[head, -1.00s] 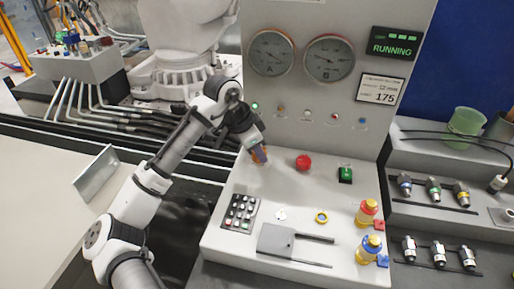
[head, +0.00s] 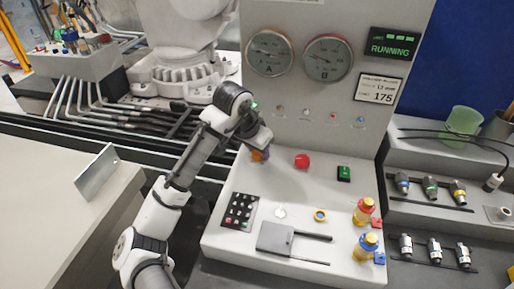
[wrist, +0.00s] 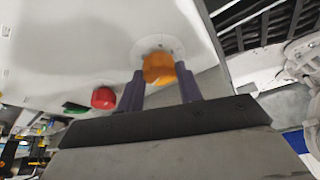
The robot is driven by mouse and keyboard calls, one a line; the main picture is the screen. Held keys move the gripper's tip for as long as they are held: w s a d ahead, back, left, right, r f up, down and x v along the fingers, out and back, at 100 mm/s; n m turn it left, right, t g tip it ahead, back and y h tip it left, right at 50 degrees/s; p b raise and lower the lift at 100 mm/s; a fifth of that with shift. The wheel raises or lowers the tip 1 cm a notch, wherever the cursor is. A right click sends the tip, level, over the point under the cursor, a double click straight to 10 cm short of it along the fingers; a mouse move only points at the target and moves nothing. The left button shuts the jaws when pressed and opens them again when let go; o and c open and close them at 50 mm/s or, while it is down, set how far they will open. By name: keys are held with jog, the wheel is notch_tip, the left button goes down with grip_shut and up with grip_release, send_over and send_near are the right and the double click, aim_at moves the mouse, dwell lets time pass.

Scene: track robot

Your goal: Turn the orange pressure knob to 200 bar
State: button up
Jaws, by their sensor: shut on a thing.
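The orange pressure knob (wrist: 159,68) sits on a round pale dial plate (wrist: 150,46) on the console and is between the two dark fingers of my gripper (wrist: 160,88) in the wrist view. My gripper is shut on it. In the head view only a bit of the orange knob (head: 259,155) shows below my gripper (head: 262,150). Two round gauges, A (head: 270,53) and B (head: 328,58), are on the upright panel; their needles are too small to read surely. The marks around the knob are not readable.
A red button (head: 302,161) and a green switch (head: 344,173) are right of the knob. A keypad (head: 239,211), a grey plate with a handle (head: 275,238) and yellow fittings (head: 364,212) lie nearer. A display reads RUNNING (head: 390,42); a label shows 175 (head: 380,89).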

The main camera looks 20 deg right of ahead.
jog(key=shift+r, duration=0.1)
jog(key=o, duration=1)
jog(key=b+v, duration=0.1)
jog(key=v, duration=1.2)
jog(key=shift+a+r+b, duration=0.15)
jog(key=shift+r+b, duration=0.15)
jog(key=shift+r, duration=0.05)
